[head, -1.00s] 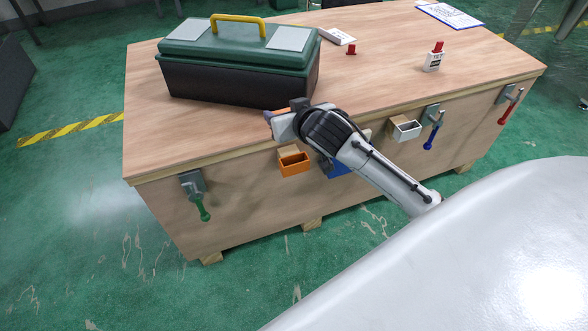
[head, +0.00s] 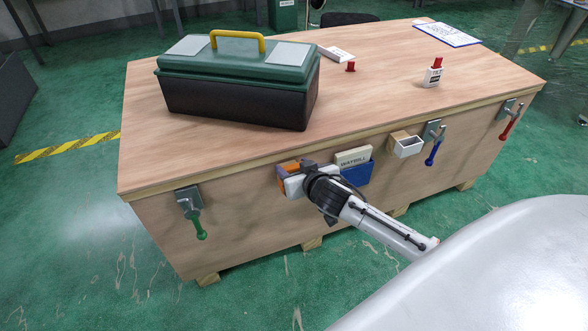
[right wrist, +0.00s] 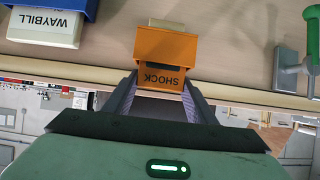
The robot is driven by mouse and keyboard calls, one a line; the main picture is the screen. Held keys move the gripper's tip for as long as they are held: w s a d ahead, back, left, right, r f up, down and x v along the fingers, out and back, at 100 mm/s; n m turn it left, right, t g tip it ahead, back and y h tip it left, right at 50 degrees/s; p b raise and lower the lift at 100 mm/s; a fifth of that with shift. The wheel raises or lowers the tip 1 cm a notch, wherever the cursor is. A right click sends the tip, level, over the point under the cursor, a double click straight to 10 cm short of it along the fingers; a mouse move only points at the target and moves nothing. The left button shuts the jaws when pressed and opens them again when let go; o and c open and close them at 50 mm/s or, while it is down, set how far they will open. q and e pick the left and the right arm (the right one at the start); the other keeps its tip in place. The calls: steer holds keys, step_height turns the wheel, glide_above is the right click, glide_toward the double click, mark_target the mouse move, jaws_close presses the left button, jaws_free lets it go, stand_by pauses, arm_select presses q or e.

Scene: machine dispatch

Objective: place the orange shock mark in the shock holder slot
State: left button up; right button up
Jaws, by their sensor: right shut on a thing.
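The orange shock mark (right wrist: 160,80), labelled SHOCK upside down in the right wrist view, is between the fingers of my right gripper (right wrist: 158,88). The gripper is shut on it. The orange shock holder (right wrist: 168,45) is on the crate's front face, directly against the mark in that view. The mark's far end appears to be at or inside the holder's mouth; how deep it sits is hidden. In the head view my right gripper (head: 291,182) is at the crate's front edge and covers much of the orange holder. My left gripper is not in view.
A blue holder (head: 358,174) with a WAYBILL card (head: 353,157) is just right of the gripper. A white-fronted empty holder (head: 407,148) and clamps with green (head: 200,229), blue and red handles line the crate's front. A toolbox (head: 238,97) stands on the crate (head: 440,115).

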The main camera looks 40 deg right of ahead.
steer(key=shift+r, duration=0.1)
steer(key=shift+f, duration=0.3)
steer(key=o, duration=1.1)
steer(key=shift+r, duration=0.1)
steer(key=shift+c, duration=0.2)
steer(key=shift+r, duration=0.1)
steer(key=shift+r, duration=0.2)
steer(key=p+v, duration=0.2)
steer(key=v, duration=1)
steer(key=s+a+f+n+g+y, duration=0.1)
steer(key=s+a+f+n+y, duration=0.1)
steer(key=s+a+f, duration=0.5)
steer(key=s+a+f+n+g+y, duration=0.2)
steer(key=s+a+f, duration=0.4)
steer(key=s+a, duration=0.4)
steer(key=shift+a+f+n+y, duration=0.4)
steer(key=shift+a+n+y, duration=0.15)
steer(key=shift+y, duration=0.25)
